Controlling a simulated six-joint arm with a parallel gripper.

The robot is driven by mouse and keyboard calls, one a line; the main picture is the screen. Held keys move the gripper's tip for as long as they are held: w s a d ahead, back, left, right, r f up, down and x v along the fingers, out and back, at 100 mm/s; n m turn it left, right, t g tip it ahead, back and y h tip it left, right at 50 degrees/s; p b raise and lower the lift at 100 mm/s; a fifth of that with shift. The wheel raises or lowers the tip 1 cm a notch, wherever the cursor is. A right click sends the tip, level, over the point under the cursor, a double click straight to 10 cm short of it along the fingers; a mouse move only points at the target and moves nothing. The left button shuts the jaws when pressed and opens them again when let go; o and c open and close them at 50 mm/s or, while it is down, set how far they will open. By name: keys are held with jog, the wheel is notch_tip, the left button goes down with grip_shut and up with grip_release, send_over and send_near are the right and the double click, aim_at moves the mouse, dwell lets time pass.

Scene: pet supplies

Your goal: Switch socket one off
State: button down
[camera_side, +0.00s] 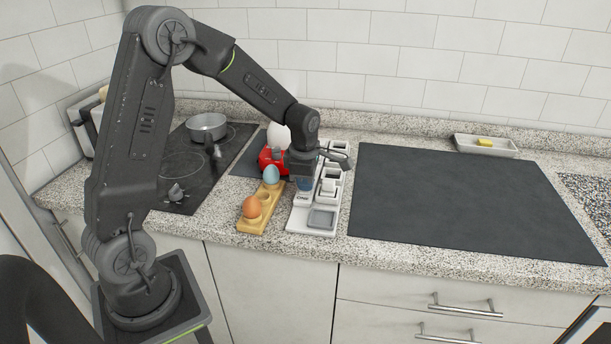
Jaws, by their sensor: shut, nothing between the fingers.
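A long white power strip (300,218) lies on the counter, running away from the front edge. It has several square dark-framed sections and a grey panel (322,218) at its near end. A white block (328,186) sits in one section. My gripper (304,186) points down over the left side of the strip, around its middle. It is shut and empty. The fingertips are small and dark here, and I cannot tell whether they touch the strip. The gripper hides part of the strip, and the switch positions are too small to tell.
A wooden egg holder (262,214) with an orange egg (251,207) and a blue egg (271,174) stands close left. A red object (268,160) is behind it. A pot (207,126) sits on the black hob. A dark mat (450,200) to the right is clear.

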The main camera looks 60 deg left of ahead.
notch_tip(320, 180, up, 14)
jog(key=s+d, duration=0.1)
jog(key=shift+s, duration=0.15)
jog(key=shift+d, duration=0.1)
jog(key=shift+w+a, duration=0.45)
jog(key=shift+w, duration=0.2)
jog(key=f, duration=0.4)
jog(key=a+f, duration=0.1)
jog(key=f, duration=0.4)
jog(key=w+f, duration=0.1)
jog(key=f, duration=0.4)
jog(key=shift+w+a, duration=0.1)
jog(key=shift+a, duration=0.05)
